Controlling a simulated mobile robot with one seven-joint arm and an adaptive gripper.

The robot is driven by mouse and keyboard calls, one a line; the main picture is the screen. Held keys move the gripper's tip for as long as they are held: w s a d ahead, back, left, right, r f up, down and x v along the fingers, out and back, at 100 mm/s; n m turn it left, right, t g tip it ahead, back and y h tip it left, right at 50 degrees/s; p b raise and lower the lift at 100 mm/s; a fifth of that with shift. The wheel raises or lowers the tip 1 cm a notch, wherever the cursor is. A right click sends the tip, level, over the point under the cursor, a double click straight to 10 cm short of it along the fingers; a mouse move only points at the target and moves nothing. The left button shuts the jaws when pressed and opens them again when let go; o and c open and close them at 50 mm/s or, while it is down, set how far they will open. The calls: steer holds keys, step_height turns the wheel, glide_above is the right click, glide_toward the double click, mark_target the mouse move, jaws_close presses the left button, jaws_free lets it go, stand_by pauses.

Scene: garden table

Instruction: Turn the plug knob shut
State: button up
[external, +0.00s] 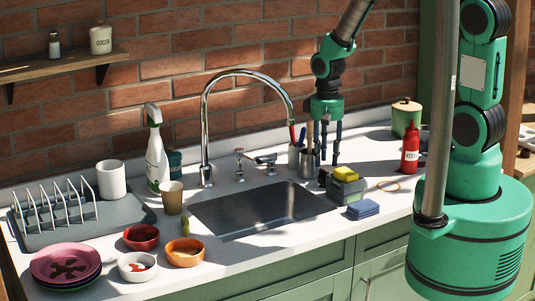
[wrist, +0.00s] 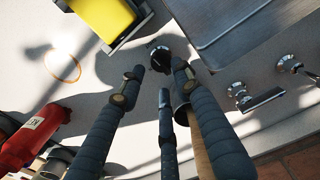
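The plug knob (wrist: 160,58), a small black knob on a round base, shows on the white worktop in the wrist view, between the sponge holder and the sink corner. In the external view I cannot clearly make it out behind the sponge holder. In the external view my gripper (external: 323,158) points down behind the sponge holder, to the right of the sink.
The sink (external: 262,208) and tap handles (wrist: 262,97) lie beside the knob. A yellow sponge (external: 345,174) sits in a dark holder (external: 346,190). A utensil cup (external: 309,164) with a wooden handle stands close to my fingers. A red bottle (external: 410,150) and an orange ring (wrist: 62,66) are nearby.

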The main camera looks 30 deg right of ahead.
step_height(320, 180, up, 9)
steer(key=shift+f, duration=0.2)
stand_by(0.7)
steer(key=s+d+r+t+b, duration=0.1)
steer(key=s+d+r+b, duration=0.15)
steer(key=r, duration=0.45)
steer(key=s+d+r+t+b, duration=0.1)
steer(key=s+d+r+t, duration=0.2)
steer(key=r, duration=0.4)
steer(key=s+d+r+b, duration=0.1)
steer(key=s+d+r, duration=0.2)
steer(key=s, duration=0.3)
steer(key=s+d+r+t+b, duration=0.1)
steer(key=s+d+r, duration=0.2)
steer(key=s+r, duration=0.2)
steer(key=shift+s+m+t+b, duration=0.3)
steer(key=shift+s, duration=0.85)
